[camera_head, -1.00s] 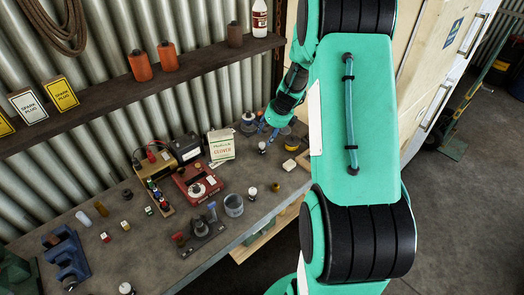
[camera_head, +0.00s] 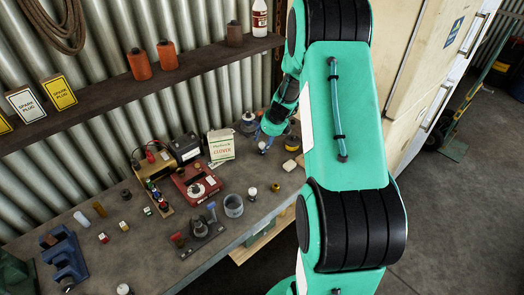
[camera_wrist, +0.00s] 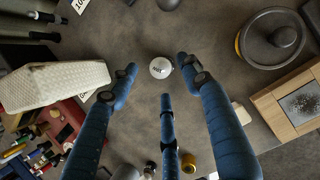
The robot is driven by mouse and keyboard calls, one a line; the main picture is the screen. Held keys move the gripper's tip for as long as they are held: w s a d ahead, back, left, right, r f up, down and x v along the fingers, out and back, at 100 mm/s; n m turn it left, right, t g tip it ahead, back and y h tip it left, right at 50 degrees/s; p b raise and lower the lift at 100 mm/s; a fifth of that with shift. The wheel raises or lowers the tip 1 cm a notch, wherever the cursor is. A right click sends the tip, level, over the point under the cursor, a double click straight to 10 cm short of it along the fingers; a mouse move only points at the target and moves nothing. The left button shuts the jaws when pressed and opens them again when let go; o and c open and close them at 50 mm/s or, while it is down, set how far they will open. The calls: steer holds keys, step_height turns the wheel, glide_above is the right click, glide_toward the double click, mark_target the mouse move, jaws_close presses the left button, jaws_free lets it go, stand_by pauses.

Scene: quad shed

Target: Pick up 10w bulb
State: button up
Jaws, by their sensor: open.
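A white round bulb (camera_wrist: 160,68) with small dark print on top shows in the wrist view, on the grey bench between my fingertips. My gripper (camera_wrist: 157,77) is open, with its blue fingers spread around the bulb; I see no clear contact. In the head view, my gripper (camera_head: 268,138) is low over the far right part of the bench, beside the seed packet. The bulb is mostly hidden there by my fingers. I cannot read the full print on it.
A white seed packet (camera_wrist: 52,87) stands close to my left finger. A round dark lidded thing (camera_wrist: 273,38) and a wooden-framed piece (camera_wrist: 290,103) lie to the right. A red device (camera_head: 197,183) and several small items cover the bench. A shelf (camera_head: 110,95) runs above.

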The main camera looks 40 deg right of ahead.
mark_target(263, 142)
steer(key=shift+b+x, duration=0.6)
steer(key=shift+x, duration=1.85)
steer(key=shift+s+d, duration=0.1)
steer(key=c, duration=1.1)
steer(key=shift+r, duration=0.1)
steer(key=shift+c, duration=0.2)
steer(key=shift+r, duration=0.55)
steer(key=shift+a+p+v, duration=0.2)
steer(key=shift+p+v, duration=0.4)
steer(key=shift+v, duration=0.65)
steer(key=s+a+r, duration=0.1)
steer(key=s+a, duration=0.6)
steer(key=s, duration=0.5)
steer(key=shift+s+a+r, duration=0.2)
steer(key=shift+s+a, duration=0.15)
steer(key=shift+a, duration=0.05)
